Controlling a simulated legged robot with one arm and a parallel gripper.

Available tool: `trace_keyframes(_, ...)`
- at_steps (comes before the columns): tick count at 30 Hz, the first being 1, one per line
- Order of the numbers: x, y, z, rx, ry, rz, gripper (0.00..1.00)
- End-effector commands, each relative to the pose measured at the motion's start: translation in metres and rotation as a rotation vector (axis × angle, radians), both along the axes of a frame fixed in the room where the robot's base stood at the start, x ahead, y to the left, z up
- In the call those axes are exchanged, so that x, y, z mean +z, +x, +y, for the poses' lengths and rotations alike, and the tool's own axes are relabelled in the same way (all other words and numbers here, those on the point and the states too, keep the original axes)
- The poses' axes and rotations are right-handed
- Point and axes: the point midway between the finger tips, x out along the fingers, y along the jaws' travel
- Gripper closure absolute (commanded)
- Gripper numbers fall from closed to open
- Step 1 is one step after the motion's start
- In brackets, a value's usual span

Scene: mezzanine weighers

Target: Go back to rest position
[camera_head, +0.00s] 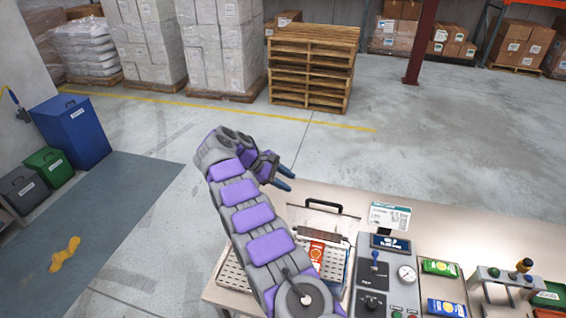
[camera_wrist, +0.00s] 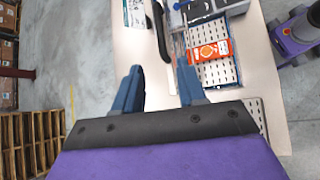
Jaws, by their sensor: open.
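My arm, grey with purple panels, reaches up over the left part of the table in the head view. My gripper (camera_head: 284,178) is beyond the table's far left edge, above the floor. In the wrist view its two blue fingers (camera_wrist: 160,88) stand apart with nothing between them. An orange-red packet (camera_wrist: 208,52) lies on a perforated metal tray (camera_wrist: 218,72); the packet also shows in the head view (camera_head: 316,254), where my arm hides part of the tray.
Open floor lies beyond the table.

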Motion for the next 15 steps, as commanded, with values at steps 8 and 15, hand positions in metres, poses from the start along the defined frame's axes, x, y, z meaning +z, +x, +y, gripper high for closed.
trace_keyframes(8, 0.003, -0.002, -0.008, -0.014, 0.014, -0.009, 0.59)
trace_keyframes(15, 0.014, -0.020, -0.036, -0.067, 0.078, -0.042, 0.59)
